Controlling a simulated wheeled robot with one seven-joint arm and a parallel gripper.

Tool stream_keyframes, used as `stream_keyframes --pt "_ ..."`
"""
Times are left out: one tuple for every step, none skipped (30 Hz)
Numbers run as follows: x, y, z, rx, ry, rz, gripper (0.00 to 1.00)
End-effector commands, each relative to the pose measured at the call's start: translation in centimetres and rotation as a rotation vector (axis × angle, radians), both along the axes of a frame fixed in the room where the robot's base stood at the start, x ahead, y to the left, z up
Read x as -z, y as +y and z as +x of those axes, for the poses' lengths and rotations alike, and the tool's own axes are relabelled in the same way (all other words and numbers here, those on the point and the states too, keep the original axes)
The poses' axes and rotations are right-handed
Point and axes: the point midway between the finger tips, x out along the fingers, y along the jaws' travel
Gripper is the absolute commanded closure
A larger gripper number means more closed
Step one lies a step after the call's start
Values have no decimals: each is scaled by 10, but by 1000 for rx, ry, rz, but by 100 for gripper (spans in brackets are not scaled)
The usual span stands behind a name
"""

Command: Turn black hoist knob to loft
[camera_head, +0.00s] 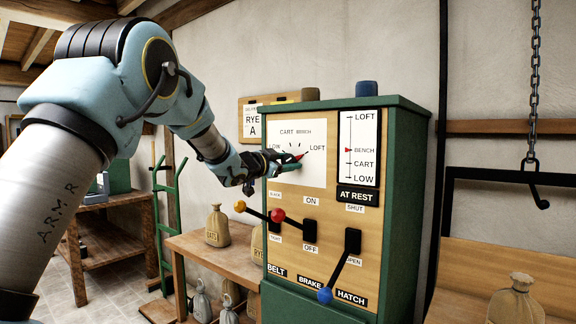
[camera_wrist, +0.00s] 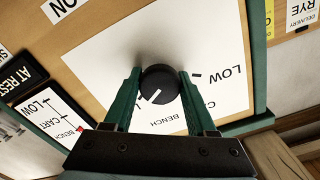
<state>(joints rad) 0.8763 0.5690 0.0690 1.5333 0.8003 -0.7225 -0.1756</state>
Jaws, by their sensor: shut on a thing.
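The black hoist knob (camera_wrist: 160,84) sits on a white dial plate (camera_wrist: 105,60), which also shows on the cabinet front in the head view (camera_head: 312,176). My gripper (camera_wrist: 160,78) is shut on the knob, one green finger on each side. In the head view my gripper (camera_head: 284,169) reaches the dial from the left and hides the knob. The knob's white pointer line faces roughly the BENCH label (camera_wrist: 165,141). The LOFT label (camera_head: 317,148) is at the dial's right in the head view. The level gauge (camera_head: 365,125) has its red marker at BENCH.
An AT REST sign (camera_head: 357,196) is under the gauge. Below the dial are a yellow-knobbed lever (camera_head: 240,206), a red-knobbed lever (camera_head: 278,215) and a blue-knobbed hatch lever (camera_head: 325,294). A chain with a hook (camera_head: 535,185) hangs at the right, above a sack (camera_head: 515,302).

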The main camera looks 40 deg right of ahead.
Motion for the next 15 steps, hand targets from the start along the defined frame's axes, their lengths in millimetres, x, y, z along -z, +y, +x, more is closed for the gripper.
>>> stream_keyframes --pt "0 0 0 0 -1 0 99" --pt "0 0 0 -1 -1 1 99" --pt "0 0 0 -1 -1 1 99" --pt "0 0 0 -1 -1 1 99" --pt "0 0 0 -1 0 1 99" --pt "0 0 0 -1 0 1 99" --pt "0 0 0 0 0 0 99" --pt "0 0 0 0 0 0 99" --pt "0 0 0 0 0 0 41" --pt "0 0 0 0 0 0 38" --pt "0 0 0 0 0 0 34" --pt "0 0 0 0 0 0 30" --pt "0 0 0 0 0 0 26" --pt "0 0 0 0 1 0 23" --pt "0 0 0 0 1 0 19"
